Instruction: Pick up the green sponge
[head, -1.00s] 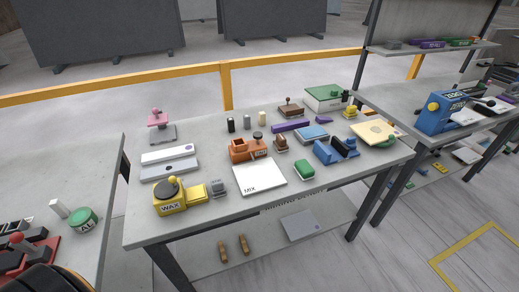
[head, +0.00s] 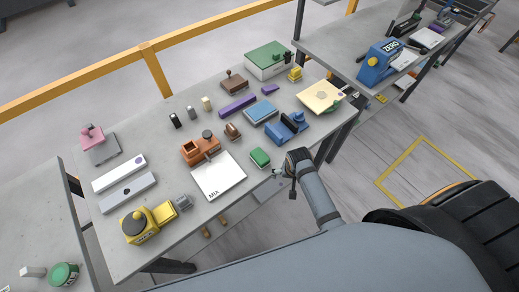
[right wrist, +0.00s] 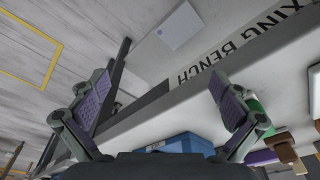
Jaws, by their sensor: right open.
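The green sponge (head: 260,158), a small green block with a pale lower part, lies on the bench near its front edge, right of the white MIX board. My right gripper (head: 284,171) is at the bench's front edge, just right of the sponge and apart from it. In the right wrist view the gripper (right wrist: 160,88) is open, its fingers wide apart with nothing between them. A green and white piece (right wrist: 262,125), apparently the sponge, shows partly hidden behind the right-hand finger. My left gripper is not in view.
The grey bench (head: 160,230) is crowded. A blue tool (head: 286,130) stands behind my right gripper, and the white MIX board (head: 218,177) is left of the sponge. A beige plate (head: 321,97) lies further right. A yellow rail (head: 157,70) runs behind.

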